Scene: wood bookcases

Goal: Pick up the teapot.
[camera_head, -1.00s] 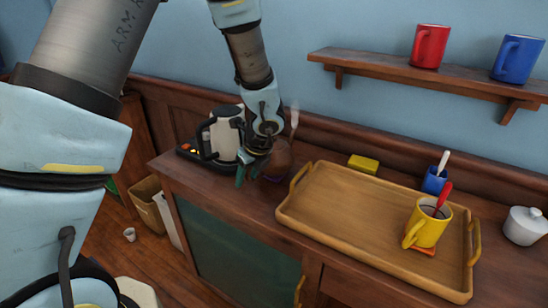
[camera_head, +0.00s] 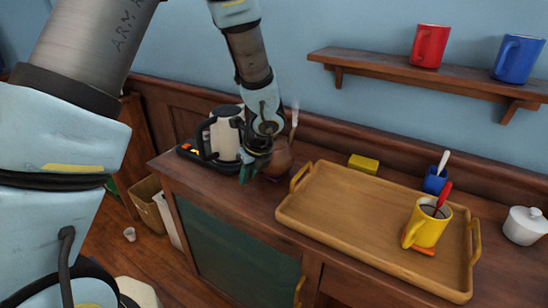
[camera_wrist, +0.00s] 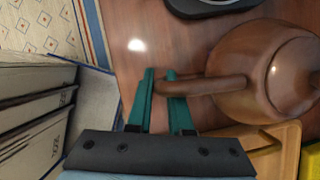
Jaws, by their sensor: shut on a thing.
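The teapot (camera_wrist: 265,70) is round, brown and glossy, with its lid toward the wrist camera. A straight brown arm of it, handle or spout, I cannot tell which, runs left between the teal fingers of my gripper (camera_wrist: 161,80). My gripper is shut on that part. In the head view the teapot (camera_head: 280,159) stands on the cabinet top or just over it; I cannot tell which. My gripper (camera_head: 248,173) is at its left, and my wrist hides part of it.
A kettle (camera_head: 224,138) stands close behind on the left. A wooden tray (camera_head: 340,215) with a yellow mug (camera_head: 428,228) lies to the right. A yellow block (camera_head: 363,163), a blue cup (camera_head: 435,181) and a white lidded pot (camera_head: 524,226) are near the wall. A shelf (camera_head: 420,75) hangs above.

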